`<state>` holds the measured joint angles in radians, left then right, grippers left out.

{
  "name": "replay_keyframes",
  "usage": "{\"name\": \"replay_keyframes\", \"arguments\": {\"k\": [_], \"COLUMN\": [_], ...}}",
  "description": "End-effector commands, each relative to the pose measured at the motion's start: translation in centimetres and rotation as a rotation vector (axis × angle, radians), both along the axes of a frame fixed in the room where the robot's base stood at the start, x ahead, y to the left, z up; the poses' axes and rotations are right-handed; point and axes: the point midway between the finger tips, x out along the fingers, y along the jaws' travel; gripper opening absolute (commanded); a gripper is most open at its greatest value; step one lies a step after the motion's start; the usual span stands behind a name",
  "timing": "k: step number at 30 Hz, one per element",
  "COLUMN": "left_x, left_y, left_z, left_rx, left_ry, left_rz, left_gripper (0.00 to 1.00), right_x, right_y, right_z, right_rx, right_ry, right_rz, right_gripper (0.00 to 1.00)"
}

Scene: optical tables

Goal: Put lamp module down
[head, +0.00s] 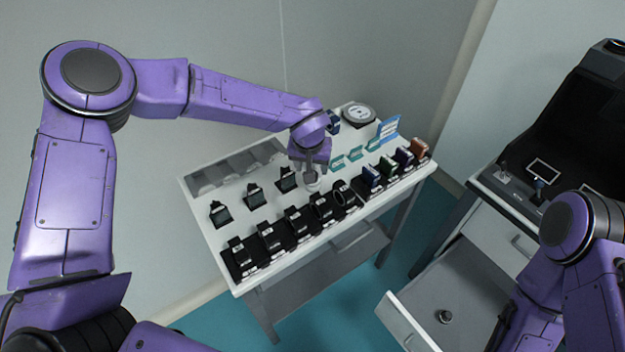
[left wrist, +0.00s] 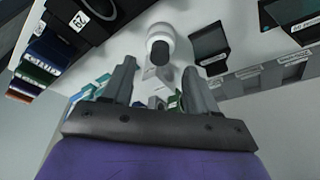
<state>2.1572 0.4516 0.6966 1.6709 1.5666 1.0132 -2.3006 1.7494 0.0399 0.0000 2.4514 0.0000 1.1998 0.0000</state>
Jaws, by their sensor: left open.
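A white, round-topped piece with a dark round face, which I take to be the lamp module (left wrist: 160,45), stands on the white table top in the left wrist view. In the head view a small pale part of it (head: 312,183) shows just below my left gripper (head: 311,168). In the left wrist view the left gripper's two fingers (left wrist: 160,84) are spread apart with nothing clamped between them. The module is just beyond the fingertips, apart from them as far as I can tell. Only links of my right arm show, at the right edge of the head view.
The white table (head: 236,204) carries a front row of black labelled holders (head: 270,238), coloured modules (head: 372,178) at the right and three black stands (head: 254,195) behind. A blue sign (head: 388,128) and a round device (head: 359,114) are at the back. An open drawer (head: 470,300) lies right.

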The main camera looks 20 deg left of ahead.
Motion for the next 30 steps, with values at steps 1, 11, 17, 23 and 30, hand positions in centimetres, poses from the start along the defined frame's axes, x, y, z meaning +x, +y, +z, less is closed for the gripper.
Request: {"name": "replay_keyframes", "arguments": {"k": [1,11,17,23,30], "left_x": [-0.1,0.7,0.6,0.6,0.6], "left_y": [0.1,0.2,0.2,0.2,0.2], "left_z": [-1.0,-4.1,-4.0,-4.0,-3.7], "left_rx": [0.003,0.0,0.0,0.0,0.0], "left_ry": [0.005,0.002,0.003,0.003,0.003], "left_rz": [0.0,0.0,0.0,0.0,0.002], "left_gripper": [0.58,0.58,0.23,0.0,0.0], "right_x": [0.0,0.1,0.1,0.1,0.1], "right_y": [0.0,0.0,0.0,0.0,0.0], "right_z": [0.5,0.7,0.7,0.7,0.5], "right_rx": [0.0,0.0,0.0,0.0,0.0], "right_ry": [-0.001,-0.002,-0.002,-0.002,-0.002], "right_rz": [0.0,0.0,0.0,0.0,0.0], "right_gripper": [0.43,0.43,0.43,0.43,0.43]}}
